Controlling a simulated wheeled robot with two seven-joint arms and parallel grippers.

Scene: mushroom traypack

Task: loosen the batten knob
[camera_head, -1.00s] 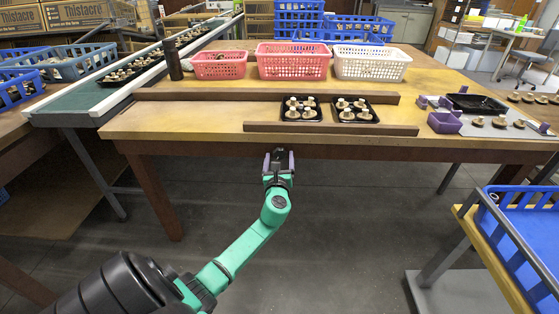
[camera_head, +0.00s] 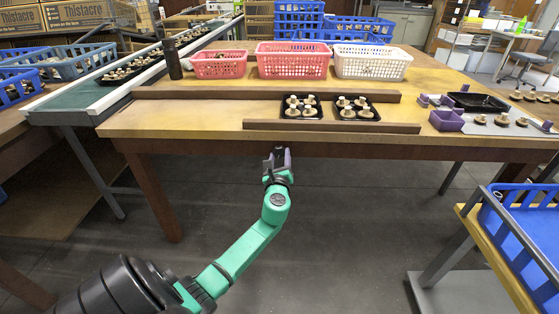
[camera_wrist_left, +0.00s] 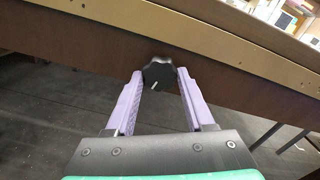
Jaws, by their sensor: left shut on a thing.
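The batten knob (camera_wrist_left: 158,72) is a black lobed knob on the brown front apron of the table in the left wrist view. My left gripper (camera_wrist_left: 160,76) has its two purple fingers on either side of it and is shut on it. A small pale pin shows at the knob. In the head view my left gripper (camera_head: 279,157) is below the table's front edge, and the knob is hard to make out there. The front batten (camera_head: 330,127) is a brown strip along the table edge above the gripper. My right gripper is not in view.
Two black trays of mushrooms (camera_head: 301,118) (camera_head: 357,119) sit between the front batten and a rear batten (camera_head: 265,94). Pink and white baskets stand behind. A conveyor (camera_head: 75,108) is at left, a blue crate (camera_head: 530,238) at right. The floor below is clear.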

